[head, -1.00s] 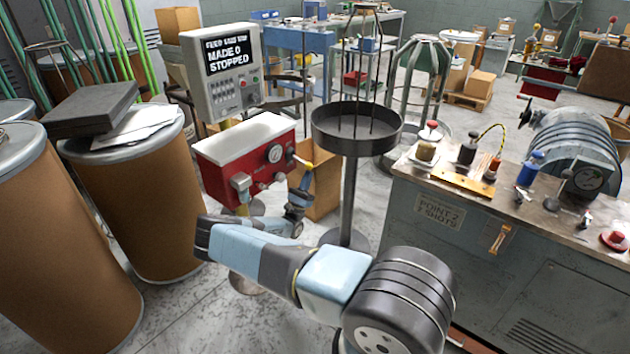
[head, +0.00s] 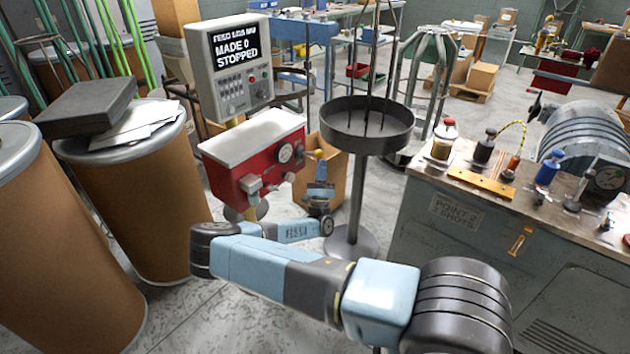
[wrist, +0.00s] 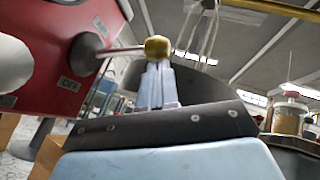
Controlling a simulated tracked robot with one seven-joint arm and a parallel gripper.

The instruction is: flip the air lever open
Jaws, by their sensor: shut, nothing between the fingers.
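The air lever is a thin rod with a yellow ball knob (head: 318,154) on the right side of a red box (head: 225,180) with a white top and a gauge. In the wrist view the rod (wrist: 122,51) sticks out from a round boss on the red panel, and its knob (wrist: 157,47) is at its end. An "OFF" label (wrist: 69,84) is on the panel below the boss. My gripper (head: 319,185) is shut and empty, just below the knob. In the wrist view its fingers (wrist: 158,82) point at the knob and overlap it; I cannot tell whether they touch.
A display box (head: 235,65) reading "MADE 0 STOPPED" stands above the red box. A round dark tray on a post (head: 367,135) stands close to the right. A cardboard box (head: 335,190) is behind my gripper. A bench with bottles (head: 440,215) is at right, brown drums (head: 120,200) at left.

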